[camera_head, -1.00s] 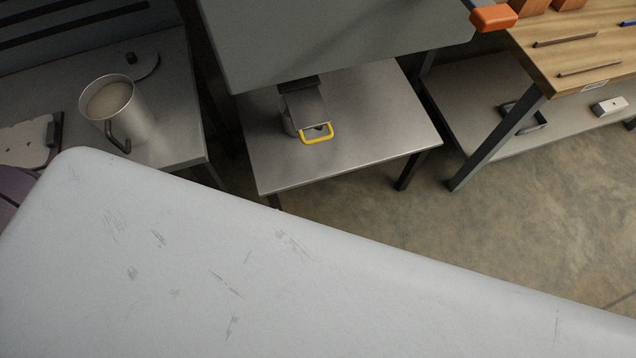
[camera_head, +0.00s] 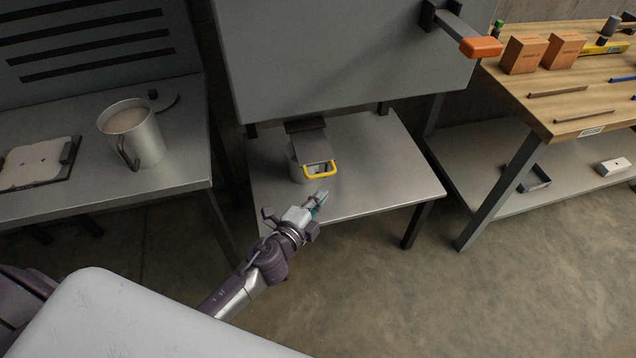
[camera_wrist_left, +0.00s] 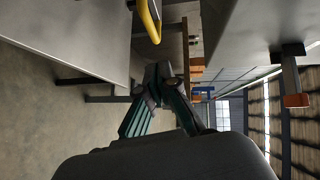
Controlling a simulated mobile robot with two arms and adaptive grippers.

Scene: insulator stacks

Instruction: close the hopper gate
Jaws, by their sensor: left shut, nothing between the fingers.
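The hopper gate shows in the head view as a grey flat plate (camera_head: 316,146) with a yellow loop handle (camera_head: 321,171) on its near end. It sticks out toward me from under the large grey hopper body (camera_head: 340,60). A round metal container (camera_head: 296,172) stands beneath it, partly hidden by the plate. My left gripper (camera_head: 319,202) is shut and empty, just in front of and below the yellow handle in the picture, apart from it. In the left wrist view the shut fingers (camera_wrist_left: 163,76) show with the yellow handle (camera_wrist_left: 150,22) beyond them. My right gripper is not in view.
An orange-ended lever (camera_head: 480,47) juts from the hopper's right side. A metal table (camera_head: 385,185) lies below the hopper. A mug (camera_head: 132,135) stands on the left bench. A wooden workbench (camera_head: 565,95) holds orange blocks at right. The floor between is clear.

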